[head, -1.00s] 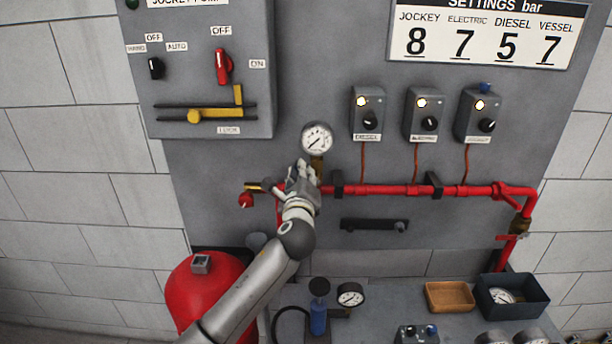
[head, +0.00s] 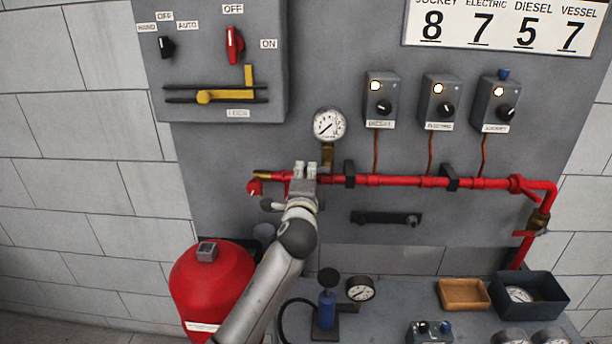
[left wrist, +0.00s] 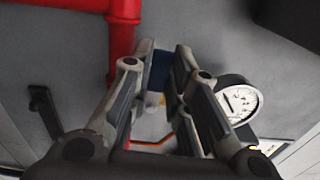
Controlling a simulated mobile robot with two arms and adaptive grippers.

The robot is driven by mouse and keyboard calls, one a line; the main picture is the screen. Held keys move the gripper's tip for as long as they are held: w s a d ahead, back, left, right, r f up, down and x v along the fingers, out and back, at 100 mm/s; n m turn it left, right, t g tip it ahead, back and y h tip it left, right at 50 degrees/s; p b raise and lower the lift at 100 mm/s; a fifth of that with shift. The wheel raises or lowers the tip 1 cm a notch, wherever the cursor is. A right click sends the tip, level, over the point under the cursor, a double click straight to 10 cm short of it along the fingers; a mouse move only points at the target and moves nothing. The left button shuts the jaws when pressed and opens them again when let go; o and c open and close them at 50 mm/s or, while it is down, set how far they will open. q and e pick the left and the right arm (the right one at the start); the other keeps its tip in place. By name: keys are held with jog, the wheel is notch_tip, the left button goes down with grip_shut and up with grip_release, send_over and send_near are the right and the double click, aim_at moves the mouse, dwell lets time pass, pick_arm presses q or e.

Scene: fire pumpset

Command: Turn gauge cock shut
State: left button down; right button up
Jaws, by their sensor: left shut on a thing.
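The pressure gauge (head: 329,125) is a round white dial on the grey panel, and it also shows in the left wrist view (left wrist: 237,99). The brass gauge cock (head: 328,153) stands just below it, above the red pipe. My left gripper (head: 305,167) is at the left of the cock, in front of the pipe. In the left wrist view my left gripper (left wrist: 161,58) is shut on a dark blue piece (left wrist: 160,72), which looks like the cock's handle. The fingers hide most of it, so its angle cannot be told. My right gripper is not in view.
The red pipe (head: 400,181) runs right across the panel. A small red-handled valve (head: 254,188) is left of my gripper. A black bar (head: 386,219) is mounted below the pipe. The bench below holds a blue pump (head: 326,308), a loose gauge (head: 360,289) and trays.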

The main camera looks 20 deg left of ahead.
pick_arm(q)
jog(key=shift+f+n, duration=0.2)
jog(key=shift+n, duration=0.1)
jog(key=c, duration=1.4)
grip_release()
jog(key=shift+s, duration=0.1)
jog(key=v, duration=1.2)
